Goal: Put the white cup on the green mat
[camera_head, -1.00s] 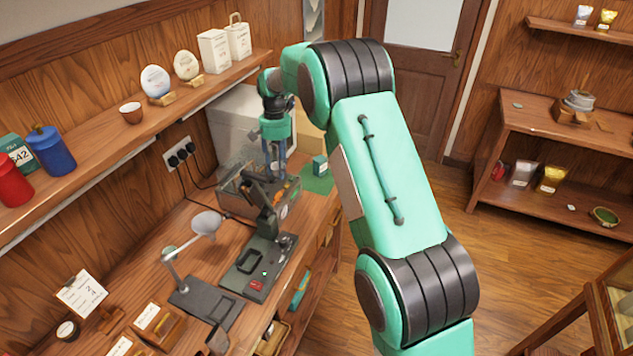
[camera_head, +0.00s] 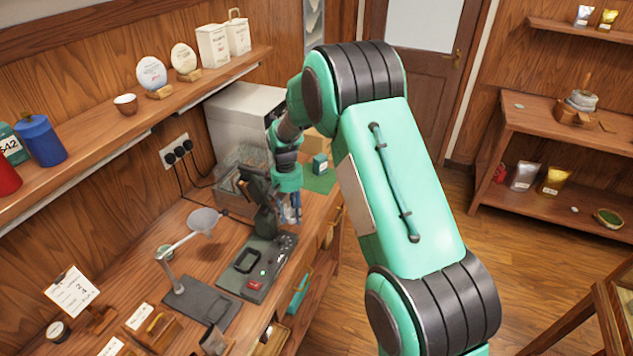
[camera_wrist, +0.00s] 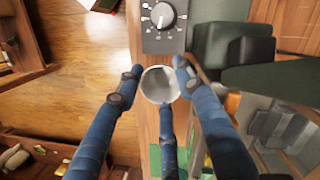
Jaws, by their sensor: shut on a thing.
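The white cup (camera_wrist: 160,85) shows in the wrist view with its round opening facing the camera. My gripper (camera_wrist: 158,80) is shut on it, with blue fingers around its sides. In the head view my gripper (camera_head: 290,212) hangs beside the dark machine near the bench's front edge, and I cannot make out the cup there. The green mat (camera_head: 325,182) lies on the bench behind my gripper, partly hidden by my arm. A green patch of the mat (camera_wrist: 155,160) shows at the bottom of the wrist view.
The dark machine (camera_head: 262,268) with a dial stands close to my gripper. A clear-sided container (camera_head: 232,180) sits behind it. A small green box (camera_head: 320,163) and a tan box (camera_head: 315,143) stand at the mat. A lamp (camera_head: 205,222) stands further left.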

